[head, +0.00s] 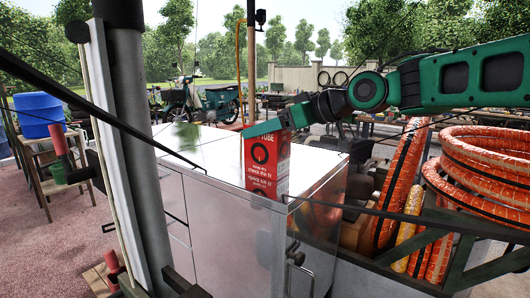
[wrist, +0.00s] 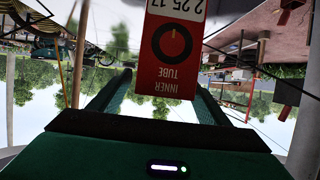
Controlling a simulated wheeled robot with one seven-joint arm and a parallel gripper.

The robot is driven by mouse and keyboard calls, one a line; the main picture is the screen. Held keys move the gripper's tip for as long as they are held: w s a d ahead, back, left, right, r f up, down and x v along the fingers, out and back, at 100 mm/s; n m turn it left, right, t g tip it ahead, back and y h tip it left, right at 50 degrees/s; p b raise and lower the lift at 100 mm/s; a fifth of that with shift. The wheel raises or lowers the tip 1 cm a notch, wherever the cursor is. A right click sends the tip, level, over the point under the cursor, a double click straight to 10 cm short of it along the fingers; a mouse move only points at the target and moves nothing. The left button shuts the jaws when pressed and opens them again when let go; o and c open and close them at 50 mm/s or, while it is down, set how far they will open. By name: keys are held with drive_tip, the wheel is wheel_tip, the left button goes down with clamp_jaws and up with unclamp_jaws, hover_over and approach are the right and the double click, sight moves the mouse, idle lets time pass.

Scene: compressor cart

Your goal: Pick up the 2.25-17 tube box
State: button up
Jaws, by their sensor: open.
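The 2.25-17 tube box (head: 266,165) is red and white and stands upright on the silver cabinet top near its front edge. In the wrist view the box (wrist: 170,55) appears upside down, with "INNER TUBE" and "2.25-17" readable. My green gripper (head: 272,125) is at the upper end of the box and hides part of its top. In the wrist view my gripper (wrist: 164,82) is open, with one finger on each side of the box's upper end. I cannot tell whether either finger touches it.
The silver cabinet top (head: 195,143) is clear left of the box. Orange hose coils (head: 480,170) lie at the right. A blue drum (head: 38,112) stands on a wooden stand at the left. A moped (head: 200,98) is behind.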

drive_tip(key=shift+x, duration=1.95)
drive_tip(key=c, duration=1.5)
drive_tip(key=shift+o, duration=0.2)
drive_tip(key=shift+r, duration=0.1)
